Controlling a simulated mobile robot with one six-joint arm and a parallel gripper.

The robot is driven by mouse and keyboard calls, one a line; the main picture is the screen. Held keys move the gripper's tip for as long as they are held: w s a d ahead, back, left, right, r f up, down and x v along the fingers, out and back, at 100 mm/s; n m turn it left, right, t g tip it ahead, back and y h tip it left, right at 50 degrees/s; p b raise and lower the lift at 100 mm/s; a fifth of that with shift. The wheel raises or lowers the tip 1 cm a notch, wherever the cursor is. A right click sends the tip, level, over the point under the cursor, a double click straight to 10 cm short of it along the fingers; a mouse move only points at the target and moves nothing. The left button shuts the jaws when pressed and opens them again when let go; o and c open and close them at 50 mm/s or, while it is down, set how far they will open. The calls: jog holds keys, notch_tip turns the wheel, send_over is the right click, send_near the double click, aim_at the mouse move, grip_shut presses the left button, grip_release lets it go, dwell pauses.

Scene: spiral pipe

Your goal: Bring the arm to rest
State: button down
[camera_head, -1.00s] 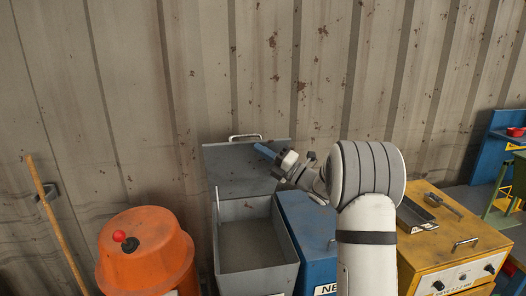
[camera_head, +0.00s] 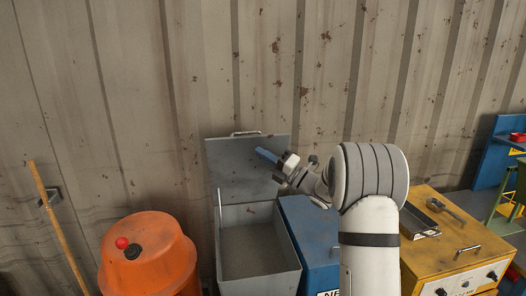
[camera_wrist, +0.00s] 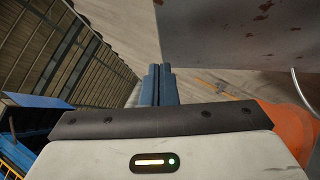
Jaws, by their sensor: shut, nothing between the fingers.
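My gripper (camera_head: 266,154) is at the end of my white arm, in front of the raised lid of the grey metal bin, left of my large grey arm joint. Its blue fingers point up and to the left. In the wrist view my gripper (camera_wrist: 157,70) shows its two blue fingers together, with nothing between them.
The open grey bin (camera_head: 221,262) stands below my gripper, its lid (camera_head: 228,170) leaning up near the corrugated wall. A blue cabinet (camera_head: 312,240) is right of it. An orange drum (camera_head: 150,262) stands left. A yellow cabinet (camera_head: 462,245) with a tray is right of my arm.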

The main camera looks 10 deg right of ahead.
jog(key=r+b+v, duration=0.1)
jog(key=b+v, duration=0.2)
jog(key=v, duration=0.7)
jog(key=s+a+f+n+g+h, duration=0.2)
jog(key=s+a+f+n+g, duration=0.1)
jog(key=s+a+n+g, duration=0.45)
jog(key=s+a+f+n+g+h, duration=0.2)
jog(key=s+a+n+g+h, duration=0.15)
jog(key=s+a+n, duration=0.6)
jog(key=s+d+f+n+h, duration=0.3)
jog(key=s+d+n+h, duration=0.2)
jog(key=s+n, duration=0.4)
jog(key=s+d+f+n+h, duration=0.3)
jog(key=s+d+n+h, duration=0.2)
jog(key=s+n, duration=0.4)
jog(key=shift+f+n+h, duration=0.35)
jog(key=shift+n+h, duration=0.5)
jog(key=shift+n, duration=1.35)
jog(key=c, duration=2.2)
grip_release()
jog(key=shift+d, duration=0.1)
